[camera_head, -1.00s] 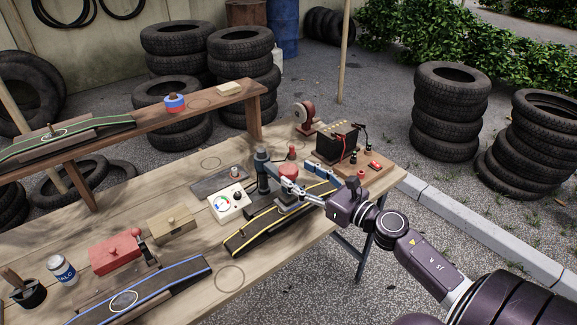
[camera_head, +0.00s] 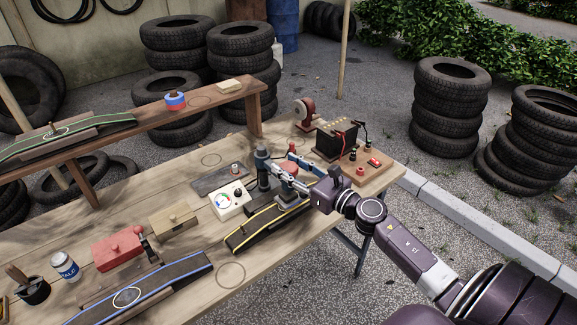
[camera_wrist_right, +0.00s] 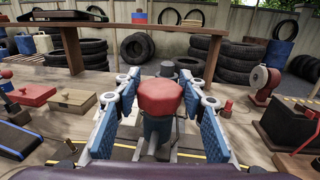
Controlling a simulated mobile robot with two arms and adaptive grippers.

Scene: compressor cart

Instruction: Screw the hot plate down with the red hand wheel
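The red hand wheel (camera_head: 288,168) sits on top of a dark clamp press (camera_head: 263,174) on the wooden bench. In the right wrist view the wheel (camera_wrist_right: 160,97) is a red knob above a dark stem. My right gripper (camera_head: 291,174) is open around the wheel, one blue-padded finger on each side. In the right wrist view narrow gaps show between the wheel and the fingers. The clamp stands over a yellow-edged dark strip (camera_head: 250,232). The hot plate under the wheel is mostly hidden by the fingers and the clamp. My left gripper is not in view.
A white gauge box (camera_head: 229,203) stands left of the clamp. A battery (camera_head: 335,140) on a wooden board is behind right. A red box (camera_head: 117,249) and a blue-edged strip (camera_head: 165,285) lie to the left. The raised shelf (camera_head: 215,100) runs behind.

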